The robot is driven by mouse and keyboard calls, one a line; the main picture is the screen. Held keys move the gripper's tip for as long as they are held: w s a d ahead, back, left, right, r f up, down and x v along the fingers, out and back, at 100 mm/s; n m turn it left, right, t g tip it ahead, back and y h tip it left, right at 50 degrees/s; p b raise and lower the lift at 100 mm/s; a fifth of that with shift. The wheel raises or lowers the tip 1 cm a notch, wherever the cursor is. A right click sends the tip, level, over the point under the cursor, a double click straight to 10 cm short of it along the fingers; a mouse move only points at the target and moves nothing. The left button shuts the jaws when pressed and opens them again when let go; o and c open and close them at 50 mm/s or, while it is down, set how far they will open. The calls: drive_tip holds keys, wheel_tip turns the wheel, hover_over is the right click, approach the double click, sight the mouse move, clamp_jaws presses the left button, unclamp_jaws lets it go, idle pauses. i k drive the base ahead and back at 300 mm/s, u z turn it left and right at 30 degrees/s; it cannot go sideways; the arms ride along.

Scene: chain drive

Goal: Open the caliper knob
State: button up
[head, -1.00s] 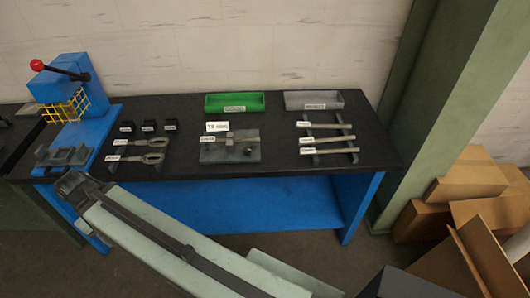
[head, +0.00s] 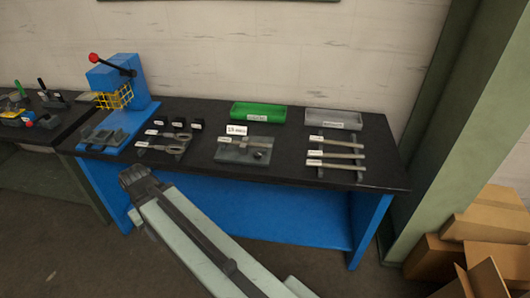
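The caliper (head: 231,142) lies on a grey plate (head: 228,157) in the middle of the black-topped bench. A small dark round knob (head: 259,155) shows at the plate's right side, by the caliper. Whether the knob is loose or tight is too small to tell. A white label stands just behind the plate. The dark end of my arm, where my gripper (head: 137,181) seems to be, is in front of the bench's left part, apart from the caliper. Its fingers cannot be made out.
A blue press (head: 122,85) with a red-knobbed lever stands at the bench's left. Green (head: 258,112) and grey (head: 333,119) trays stand behind. Rods (head: 336,155) lie right of the plate, forked parts (head: 165,143) left. A green pillar (head: 455,130) and cardboard boxes (head: 487,220) are at right.

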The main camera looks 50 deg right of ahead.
sight(257, 155)
drive_tip(key=z, duration=0.1)
drive_tip(key=i, duration=1)
drive_tip(key=u, duration=0.05)
